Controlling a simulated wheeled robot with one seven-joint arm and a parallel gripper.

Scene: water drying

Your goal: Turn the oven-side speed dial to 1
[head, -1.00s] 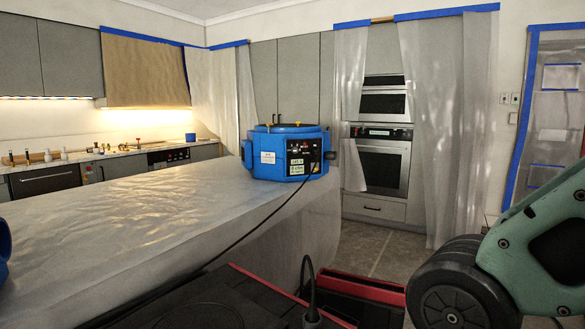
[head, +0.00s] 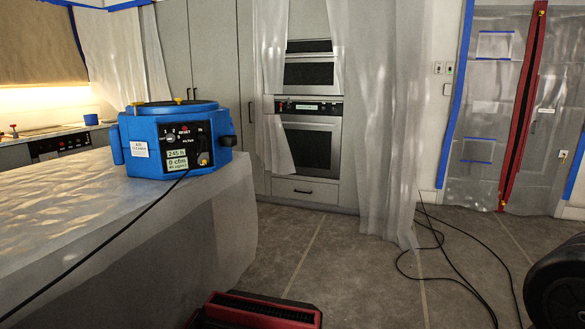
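A blue machine (head: 172,140) stands on the covered counter near its right end, in the left part of the head view. Its dark control panel (head: 187,146) faces me, with a small pale dial (head: 170,137), red lettering and a pale display that seems to read 0 cfm. The panel is too small to tell where the dial points. The oven (head: 308,147) is in the cabinet wall behind and to the right of the machine. My gripper is out of view.
The counter (head: 90,215) under plastic sheeting fills the left. A red and black case (head: 262,312) is at the bottom edge. Plastic curtains (head: 390,120) hang by the oven. Black cables (head: 440,255) lie on the floor at right. The middle floor (head: 345,265) is clear.

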